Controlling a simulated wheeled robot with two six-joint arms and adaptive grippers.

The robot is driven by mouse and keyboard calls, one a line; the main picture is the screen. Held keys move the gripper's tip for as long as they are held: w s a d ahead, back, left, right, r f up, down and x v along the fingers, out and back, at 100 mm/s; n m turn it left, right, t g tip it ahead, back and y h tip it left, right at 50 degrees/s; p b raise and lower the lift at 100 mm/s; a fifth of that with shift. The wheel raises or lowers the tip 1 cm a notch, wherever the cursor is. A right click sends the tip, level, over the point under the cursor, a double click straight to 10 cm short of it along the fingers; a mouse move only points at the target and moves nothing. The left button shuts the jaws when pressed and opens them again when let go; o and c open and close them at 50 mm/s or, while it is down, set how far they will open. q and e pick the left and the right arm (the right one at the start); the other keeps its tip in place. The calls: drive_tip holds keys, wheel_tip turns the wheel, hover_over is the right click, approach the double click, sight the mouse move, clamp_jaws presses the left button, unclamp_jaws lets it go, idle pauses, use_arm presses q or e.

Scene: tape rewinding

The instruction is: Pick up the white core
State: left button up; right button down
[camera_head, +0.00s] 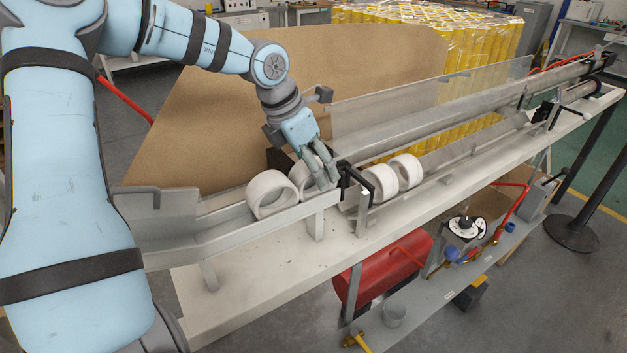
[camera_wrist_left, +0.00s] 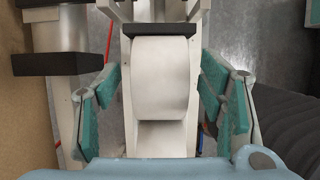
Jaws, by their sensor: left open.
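Several white cores lie on their sides in the sloped metal chute (camera_head: 232,222). One white core (camera_head: 268,194) sits at the left, and another core (camera_head: 302,178) sits beside it, partly hidden by my left gripper (camera_head: 323,172). Two more cores (camera_head: 382,182) (camera_head: 405,171) sit farther right, past a dark bracket. My left gripper is open and points down over the chute. In the left wrist view a white core (camera_wrist_left: 160,78) lies between the spread teal fingers, with a gap on each side. Part of a second core (camera_wrist_left: 162,138) shows below it. My right gripper is not in view.
A dark bracket (camera_head: 354,181) stands close to the right of the gripper. A clear panel (camera_head: 425,105) and long metal rail run behind. The white bench (camera_head: 262,275) is bare in front. A red tank (camera_head: 385,268) is below.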

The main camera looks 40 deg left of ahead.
use_arm(q)
drive_tip(key=c, duration=1)
drive_tip(key=shift+o, duration=0.2)
